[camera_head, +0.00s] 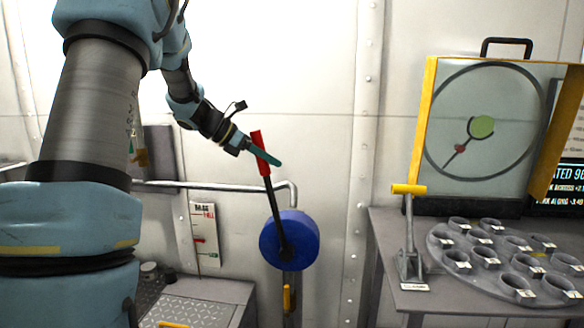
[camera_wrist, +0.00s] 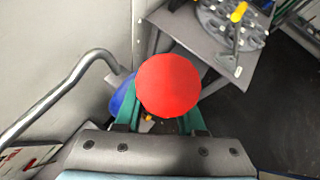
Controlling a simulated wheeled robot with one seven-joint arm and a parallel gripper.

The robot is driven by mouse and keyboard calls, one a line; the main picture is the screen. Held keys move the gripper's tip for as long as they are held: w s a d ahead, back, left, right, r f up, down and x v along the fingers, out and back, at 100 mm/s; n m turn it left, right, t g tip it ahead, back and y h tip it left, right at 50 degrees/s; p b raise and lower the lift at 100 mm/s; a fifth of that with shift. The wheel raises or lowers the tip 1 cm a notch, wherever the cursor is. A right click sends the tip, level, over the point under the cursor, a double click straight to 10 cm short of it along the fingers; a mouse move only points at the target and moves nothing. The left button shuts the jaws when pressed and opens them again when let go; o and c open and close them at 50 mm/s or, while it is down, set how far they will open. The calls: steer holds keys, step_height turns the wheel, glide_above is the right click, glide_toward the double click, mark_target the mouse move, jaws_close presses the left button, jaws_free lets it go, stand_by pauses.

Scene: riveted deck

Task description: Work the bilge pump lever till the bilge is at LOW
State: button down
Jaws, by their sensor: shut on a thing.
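The bilge pump is a blue round drum (camera_head: 299,243) on the wall pipe, and its blue edge also shows in the wrist view (camera_wrist: 121,97). Its black lever (camera_head: 272,205) rises from the drum and leans up and left, ending in a red grip (camera_head: 257,141). My gripper (camera_head: 265,155) is shut on the red grip. In the wrist view the round red end of the grip (camera_wrist: 168,86) sits between the teal fingers and hides much of the drum. The bilge gauge (camera_head: 204,234) is a white plate left of the pump, with FULL near its top and a red mark around mid-height; its lower lettering is too small to read.
A grey pipe (camera_head: 225,187) runs along the wall to the pump. At right, a bench (camera_head: 385,235) carries a yellow-handled lever (camera_head: 408,230), a tray of several cups (camera_head: 480,272) and a yellow-framed dial (camera_head: 430,130). A grey ribbed box (camera_head: 215,300) stands low at left.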

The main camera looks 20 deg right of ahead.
steer(key=shift+g+h, duration=0.3)
steer(key=shift+h, duration=0.6)
steer(key=shift+w+a+f, duration=0.25)
steer(key=shift+w+a, duration=0.1)
steer(key=shift+a, duration=0.4)
steer(key=shift+w+a+f, duration=0.2)
steer(key=shift+w+a, duration=0.15)
steer(key=shift+a, duration=0.45)
steer(key=shift+w+a+f, duration=0.25)
steer(key=shift+w+a, duration=0.1)
steer(key=shift+a, duration=0.4)
steer(key=c, duration=0.5)
jaws_free()
steer(key=b+v, duration=0.1)
steer(key=v, duration=0.9)
steer(key=shift+a+r, duration=0.2)
steer(key=shift+a, duration=0.1)
